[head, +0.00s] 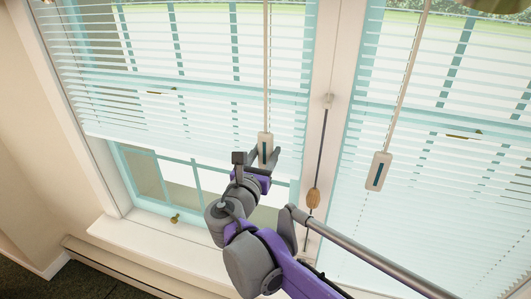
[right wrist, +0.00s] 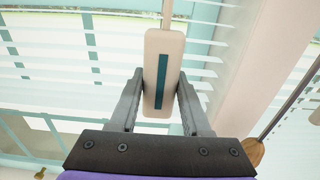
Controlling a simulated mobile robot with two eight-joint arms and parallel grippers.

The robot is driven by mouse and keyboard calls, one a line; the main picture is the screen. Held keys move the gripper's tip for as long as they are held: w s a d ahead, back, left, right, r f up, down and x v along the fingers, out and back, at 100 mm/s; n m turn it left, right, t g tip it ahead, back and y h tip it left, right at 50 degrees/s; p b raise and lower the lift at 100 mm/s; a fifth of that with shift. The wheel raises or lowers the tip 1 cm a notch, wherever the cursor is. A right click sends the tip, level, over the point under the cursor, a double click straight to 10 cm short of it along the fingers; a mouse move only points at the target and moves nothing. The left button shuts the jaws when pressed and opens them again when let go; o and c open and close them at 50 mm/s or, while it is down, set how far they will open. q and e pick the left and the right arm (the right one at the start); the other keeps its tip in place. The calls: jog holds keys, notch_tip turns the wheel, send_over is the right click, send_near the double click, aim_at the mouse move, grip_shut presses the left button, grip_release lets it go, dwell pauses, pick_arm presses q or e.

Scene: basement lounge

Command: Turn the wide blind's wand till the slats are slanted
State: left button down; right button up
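The left blind (head: 190,82) hangs partly raised over its window; its slats look near level, with outdoors showing between them. Its wand ends in a pale handle with a dark teal stripe (head: 265,148), also large in the right wrist view (right wrist: 163,75). My right gripper (head: 264,158) is at the lower end of this handle. Its two fingers (right wrist: 160,85) stand apart on either side of it, and the head view shows a gap beside the handle. A second blind (head: 445,150) runs off the right edge, so I cannot compare full widths. My left gripper is out of view.
A second wand handle (head: 379,171) hangs before the right blind. The white sill (head: 130,230) lies below.

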grip_shut()
jog(key=shift+d+r+n+t+y+p, duration=0.15)
jog(key=shift+n+y+p, duration=0.25)
jog(key=shift+n+y, duration=0.45)
jog(key=shift+r+n+t+y+p, duration=0.1)
jog(key=shift+n+t+y+p, duration=0.25)
jog(key=shift+y, duration=0.8)
jog(key=shift+n+y+p, duration=0.55)
jog(key=shift+n+y, duration=0.15)
jog(key=shift+y, duration=0.3)
jog(key=shift+f+y, duration=0.15)
jog(key=shift+y, duration=0.15)
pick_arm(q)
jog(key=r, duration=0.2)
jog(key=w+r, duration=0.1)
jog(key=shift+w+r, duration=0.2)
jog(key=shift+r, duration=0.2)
pick_arm(e)
jog(key=o, duration=0.7)
grip_release()
jog(key=shift+a, duration=0.2)
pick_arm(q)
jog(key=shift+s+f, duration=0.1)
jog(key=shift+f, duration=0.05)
pick_arm(e)
jog(key=shift+f, duration=0.1)
